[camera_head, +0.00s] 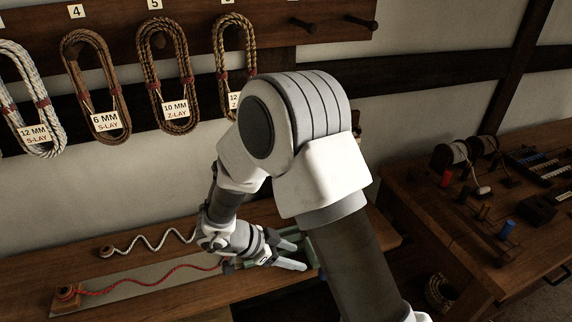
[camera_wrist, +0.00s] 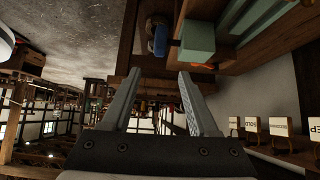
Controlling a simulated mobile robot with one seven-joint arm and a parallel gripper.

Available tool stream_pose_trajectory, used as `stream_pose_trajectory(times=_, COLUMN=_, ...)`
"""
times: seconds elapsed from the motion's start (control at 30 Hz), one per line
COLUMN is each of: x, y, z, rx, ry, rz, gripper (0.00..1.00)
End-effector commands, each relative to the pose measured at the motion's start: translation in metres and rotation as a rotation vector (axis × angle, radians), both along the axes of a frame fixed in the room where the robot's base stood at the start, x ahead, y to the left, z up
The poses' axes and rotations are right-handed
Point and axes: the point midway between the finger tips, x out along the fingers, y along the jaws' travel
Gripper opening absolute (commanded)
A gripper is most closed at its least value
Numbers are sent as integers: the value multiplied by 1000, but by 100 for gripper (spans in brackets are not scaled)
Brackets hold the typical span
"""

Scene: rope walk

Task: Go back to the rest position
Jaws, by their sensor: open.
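My gripper (camera_head: 290,254) is low over the wooden bench (camera_head: 190,225) in the head view, its two fingers spread and pointing right. My arm comes up from the lower right and bends down to it, hiding part of the bench. In the wrist view my gripper (camera_wrist: 154,98) shows both fingers apart with nothing between them. A green block-like thing (camera_wrist: 198,42) lies beyond the fingertips there; a green part also shows behind the fingers in the head view.
Rope coils with tags, such as the 6 MM coil (camera_head: 97,88), hang on a peg rail (camera_head: 190,25). A red rope (camera_head: 150,283) and a white rope (camera_head: 150,240) lie on the bench. A table (camera_head: 430,215) with spools stands right.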

Motion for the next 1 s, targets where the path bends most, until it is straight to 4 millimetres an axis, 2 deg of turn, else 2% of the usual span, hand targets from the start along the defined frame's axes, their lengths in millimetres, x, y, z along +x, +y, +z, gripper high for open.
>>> stream_pose_trajectory(times=0.13, x=12, y=1, z=8, rx=30, ry=-39, rz=28, gripper=60)
stream_pose_trajectory(times=0.27, x=48, y=5, z=38, rx=127, ry=-154, rz=129, gripper=60)
stream_pose_trajectory(times=0.4, x=91, y=15, z=91, rx=256, ry=-307, rz=313, gripper=60)
stream_pose_trajectory(times=0.57, x=113, y=27, z=157, rx=369, ry=-427, rz=540, gripper=60)
stream_pose_trajectory(times=0.67, x=112, y=33, z=195, rx=415, ry=-465, rz=686, gripper=60)
stream_pose_trajectory(times=0.77, x=100, y=37, z=228, rx=442, ry=-475, rz=829, gripper=60)
stream_pose_trajectory(times=0.9, x=69, y=34, z=261, rx=450, ry=-439, rz=1013, gripper=60)
stream_pose_trajectory(times=1.0, x=38, y=27, z=275, rx=435, ry=-379, rz=1125, gripper=60)
